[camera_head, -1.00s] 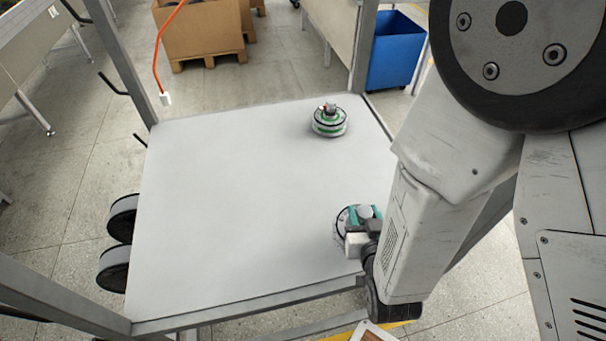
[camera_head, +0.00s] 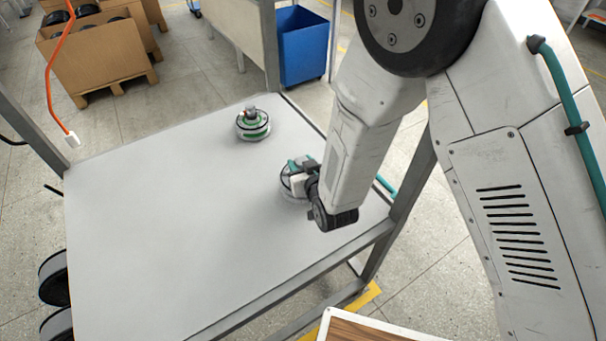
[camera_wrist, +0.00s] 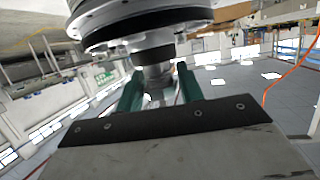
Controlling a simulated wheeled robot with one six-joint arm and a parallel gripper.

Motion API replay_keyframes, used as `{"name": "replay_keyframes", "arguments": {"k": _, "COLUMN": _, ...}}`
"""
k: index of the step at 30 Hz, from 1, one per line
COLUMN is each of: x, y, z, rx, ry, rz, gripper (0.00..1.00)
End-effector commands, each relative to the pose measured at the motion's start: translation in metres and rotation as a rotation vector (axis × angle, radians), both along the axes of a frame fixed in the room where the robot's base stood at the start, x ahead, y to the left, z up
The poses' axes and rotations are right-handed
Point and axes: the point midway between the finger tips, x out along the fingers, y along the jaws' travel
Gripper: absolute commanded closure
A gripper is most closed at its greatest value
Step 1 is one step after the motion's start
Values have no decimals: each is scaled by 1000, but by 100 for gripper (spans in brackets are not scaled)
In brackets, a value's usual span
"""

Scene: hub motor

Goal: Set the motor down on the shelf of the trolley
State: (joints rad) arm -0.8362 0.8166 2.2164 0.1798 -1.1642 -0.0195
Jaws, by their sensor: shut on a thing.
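The held motor (camera_head: 288,184), a round silver-grey hub with a dark band, hangs from my gripper (camera_head: 303,168) over the right part of the trolley's pale grey shelf (camera_head: 160,220). The gripper and wrist hide much of it, and I cannot tell whether its underside touches the shelf. In the wrist view the motor (camera_wrist: 125,25) fills the top, and the teal fingers of my gripper (camera_wrist: 158,88) are shut on its narrow shaft end. A second motor (camera_head: 252,126), with a green band, stands upright on the shelf, behind and left of the held one, apart from it.
The shelf's left and front areas are bare. A grey trolley post (camera_head: 405,195) rises at the right, close to my arm. An orange cable (camera_head: 52,90) hangs at the back left. A blue bin (camera_head: 303,48) and cardboard boxes (camera_head: 100,55) stand beyond the trolley.

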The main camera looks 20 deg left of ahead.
Motion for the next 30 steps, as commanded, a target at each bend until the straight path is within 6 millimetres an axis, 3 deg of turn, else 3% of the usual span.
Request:
{"name": "replay_keyframes", "arguments": {"k": 7, "x": 14, "y": 5, "z": 1, "rx": 4, "ry": -4, "rz": -1, "gripper": 100}}
{"name": "replay_keyframes", "arguments": {"k": 15, "x": 12, "y": 5, "z": -34, "rx": 1, "ry": -3, "rz": 0, "gripper": 100}}
{"name": "replay_keyframes", "arguments": {"k": 26, "x": 12, "y": 5, "z": -36, "rx": 3, "ry": -4, "rz": 0, "gripper": 100}}
{"name": "replay_keyframes", "arguments": {"k": 27, "x": 11, "y": 4, "z": -39, "rx": -1, "ry": -1, "rz": 0, "gripper": 60}}
{"name": "replay_keyframes", "arguments": {"k": 29, "x": 11, "y": 4, "z": -38, "rx": -1, "ry": -1, "rz": 0, "gripper": 43}}
{"name": "replay_keyframes", "arguments": {"k": 30, "x": 11, "y": 4, "z": -38, "rx": -1, "ry": -1, "rz": 0, "gripper": 41}}
